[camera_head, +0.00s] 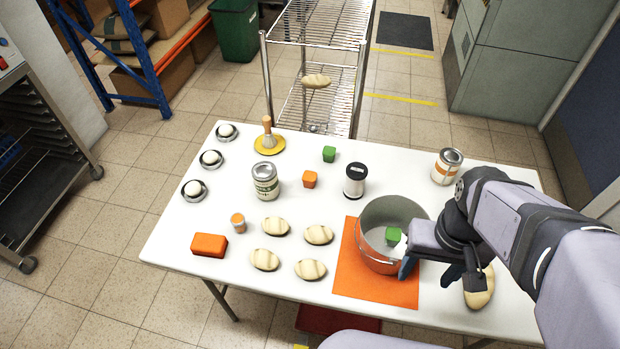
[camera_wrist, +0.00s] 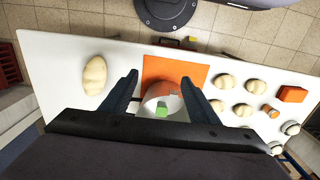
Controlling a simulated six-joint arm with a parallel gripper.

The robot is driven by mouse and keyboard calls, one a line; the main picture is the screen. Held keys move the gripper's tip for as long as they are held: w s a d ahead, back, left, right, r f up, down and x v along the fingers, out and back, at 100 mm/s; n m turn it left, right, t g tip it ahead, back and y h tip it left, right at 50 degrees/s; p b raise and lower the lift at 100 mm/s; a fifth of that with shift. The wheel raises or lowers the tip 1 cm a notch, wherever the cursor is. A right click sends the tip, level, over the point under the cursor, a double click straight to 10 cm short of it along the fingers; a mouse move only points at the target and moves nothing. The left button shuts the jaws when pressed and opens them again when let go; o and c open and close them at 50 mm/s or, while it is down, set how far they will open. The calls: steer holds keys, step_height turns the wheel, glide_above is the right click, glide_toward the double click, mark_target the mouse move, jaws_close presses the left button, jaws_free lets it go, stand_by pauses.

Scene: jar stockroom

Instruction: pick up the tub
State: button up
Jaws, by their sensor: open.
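A round grey metal tub (camera_head: 375,250) stands upright on an orange mat (camera_head: 350,284) at the front right of the white table. A green block (camera_head: 393,236) lies inside it. My gripper (camera_head: 428,272) is open, at the tub's right front side, with one dark finger overlapping the wall in the picture; I cannot tell if it touches. In the wrist view, the tub (camera_wrist: 152,108) shows between the spread fingers (camera_wrist: 160,78), partly hidden by the gripper body, with the green block (camera_wrist: 162,111) inside. Nothing is held.
Several striped bread rolls (camera_head: 318,235) lie left of the mat; another roll (camera_head: 480,290) lies right, under my arm. A black-lidded jar (camera_head: 355,182) stands close behind the tub. An orange-labelled tin (camera_head: 447,167) stands at back right.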

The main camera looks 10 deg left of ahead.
steer(key=w+n+h+b, duration=0.1)
steer(key=w+n, duration=0.1)
steer(key=w, duration=0.1)
steer(key=w+f+n+t+h+b, duration=0.1)
steer(key=w+n+b, duration=0.1)
steer(key=n, duration=0.1)
steer(key=w+f+n+h+b, duration=0.1)
steer(key=w+n, duration=0.2)
steer(key=shift+w+d+t+b, duration=0.3)
steer(key=shift+t+b, duration=0.1)
steer(key=w+a+n+t+h+b, duration=0.1)
steer(key=w+a+n+t+b, duration=0.15)
steer(key=w+n, duration=0.5)
steer(key=r+n+t+y+b, duration=0.25)
steer(key=n+t+b, duration=0.7)
steer(key=n, duration=1.05)
glide_above(312, 173)
steer(key=s, duration=0.5)
steer(key=f, duration=1.9)
steer(key=shift+w+a, duration=0.3)
steer(key=shift+a, duration=0.05)
steer(key=shift+f+m, duration=0.25)
steer(key=shift+p+x, duration=0.9)
steer(key=shift+x, duration=2.75)
steer(key=shift+a, duration=0.1)
